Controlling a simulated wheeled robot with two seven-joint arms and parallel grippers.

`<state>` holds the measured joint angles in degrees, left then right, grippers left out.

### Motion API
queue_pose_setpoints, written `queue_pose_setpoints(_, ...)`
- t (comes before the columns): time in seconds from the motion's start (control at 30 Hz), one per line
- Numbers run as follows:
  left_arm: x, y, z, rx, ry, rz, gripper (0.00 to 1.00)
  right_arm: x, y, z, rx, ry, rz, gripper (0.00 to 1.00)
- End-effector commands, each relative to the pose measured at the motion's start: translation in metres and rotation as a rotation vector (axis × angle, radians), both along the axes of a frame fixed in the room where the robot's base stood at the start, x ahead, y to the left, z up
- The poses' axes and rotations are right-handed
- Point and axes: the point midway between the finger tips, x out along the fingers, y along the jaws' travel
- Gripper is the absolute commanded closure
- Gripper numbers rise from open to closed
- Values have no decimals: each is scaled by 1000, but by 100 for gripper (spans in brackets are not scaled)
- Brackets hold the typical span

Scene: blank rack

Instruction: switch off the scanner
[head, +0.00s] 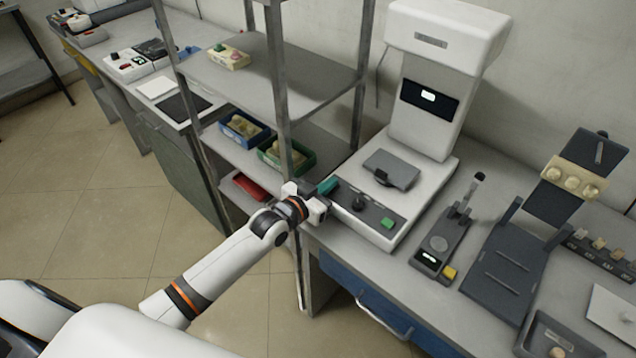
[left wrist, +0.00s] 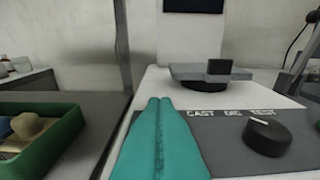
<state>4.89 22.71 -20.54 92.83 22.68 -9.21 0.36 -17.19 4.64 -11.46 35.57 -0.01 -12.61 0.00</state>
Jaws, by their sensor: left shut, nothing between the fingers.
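The scanner (head: 440,40) is a tall white machine on the bench, with a dark screen (head: 430,97) showing a small lit patch. Its front panel (head: 372,212) carries a black knob (head: 359,203) and a green button (head: 388,223). A grey plate (head: 391,169) sits on its base. My left gripper (head: 328,185) has teal fingers, shut and empty, at the left end of the panel. In the left wrist view the shut fingers (left wrist: 160,103) point forward, with the knob (left wrist: 267,137) to their right, apart from them. My right gripper is not in view.
A metal rack (head: 283,90) stands just left of the scanner, its post close to my left arm. Its shelf holds a blue bin (head: 243,144) and a green bin (head: 270,163). A small device with a yellow button (head: 449,272) stands right of the scanner.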

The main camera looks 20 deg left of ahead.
Motion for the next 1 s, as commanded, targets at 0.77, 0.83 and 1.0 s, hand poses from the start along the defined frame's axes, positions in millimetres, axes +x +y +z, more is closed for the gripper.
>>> queue_pose_setpoints(0.77, -71, 29, 72, 1, 1, 2, 100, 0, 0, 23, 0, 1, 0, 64)
queue_pose_setpoints(0.83, -75, 30, 74, 1, 2, 2, 100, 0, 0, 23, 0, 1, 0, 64)
queue_pose_setpoints(1.0, -77, 31, 76, 1, 1, 2, 100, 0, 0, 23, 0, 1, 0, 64)
